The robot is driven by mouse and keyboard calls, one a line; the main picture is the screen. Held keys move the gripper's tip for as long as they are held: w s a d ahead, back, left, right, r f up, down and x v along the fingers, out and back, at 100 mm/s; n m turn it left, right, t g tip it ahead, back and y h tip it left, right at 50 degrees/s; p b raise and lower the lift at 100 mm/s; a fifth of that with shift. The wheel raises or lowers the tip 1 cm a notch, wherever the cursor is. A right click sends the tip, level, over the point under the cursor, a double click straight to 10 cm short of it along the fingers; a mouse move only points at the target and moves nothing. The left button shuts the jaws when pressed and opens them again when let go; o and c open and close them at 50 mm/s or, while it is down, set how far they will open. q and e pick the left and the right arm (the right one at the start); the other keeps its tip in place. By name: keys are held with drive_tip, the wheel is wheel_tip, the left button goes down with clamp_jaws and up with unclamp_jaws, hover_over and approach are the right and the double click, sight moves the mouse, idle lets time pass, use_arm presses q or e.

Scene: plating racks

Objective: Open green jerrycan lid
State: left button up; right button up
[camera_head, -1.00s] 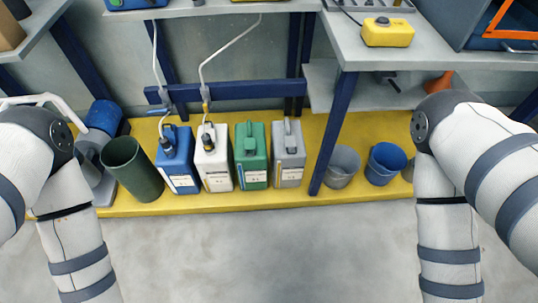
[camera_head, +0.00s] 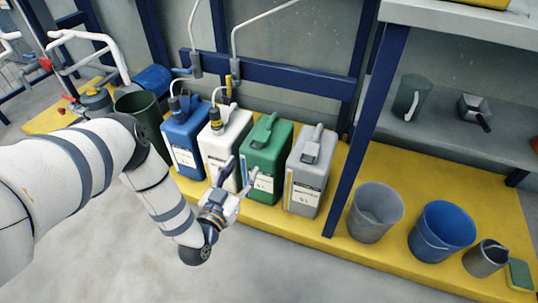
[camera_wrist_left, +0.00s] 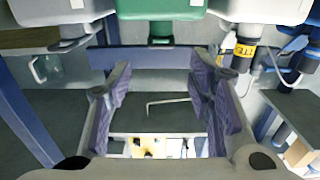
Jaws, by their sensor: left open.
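The green jerrycan (camera_head: 268,150) stands upright on the yellow platform between the white and grey jerrycans. Its raised green top part (camera_head: 265,127) is visible, but the lid is too small to make out clearly. In the wrist view the green jerrycan (camera_wrist_left: 160,8) shows upside down at the top edge, partly cut off. My left gripper (camera_head: 240,172) is open and empty, in front of the white and green jerrycans. In the wrist view its two fingers (camera_wrist_left: 160,85) are spread wide with nothing between them. My right gripper is not in view.
The white jerrycan (camera_head: 225,143) and blue jerrycan (camera_head: 183,140) carry hoses on top. The grey jerrycan (camera_head: 309,170) stands right of the green one. A blue post (camera_head: 357,130), grey bucket (camera_head: 376,212) and blue bucket (camera_head: 441,230) are further right. The floor in front is clear.

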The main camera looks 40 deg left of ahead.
sight(260, 139)
use_arm(q)
drive_tip(key=b+x, duration=0.3)
drive_tip(key=x, duration=0.6)
drive_tip(key=shift+w, duration=0.4)
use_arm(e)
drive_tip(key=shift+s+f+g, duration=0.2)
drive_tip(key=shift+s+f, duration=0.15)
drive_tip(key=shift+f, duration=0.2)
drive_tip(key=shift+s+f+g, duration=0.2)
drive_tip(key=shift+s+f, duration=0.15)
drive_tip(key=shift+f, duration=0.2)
use_arm(q)
drive_tip(key=shift+c, duration=0.2)
drive_tip(key=shift+a, duration=0.1)
clamp_jaws()
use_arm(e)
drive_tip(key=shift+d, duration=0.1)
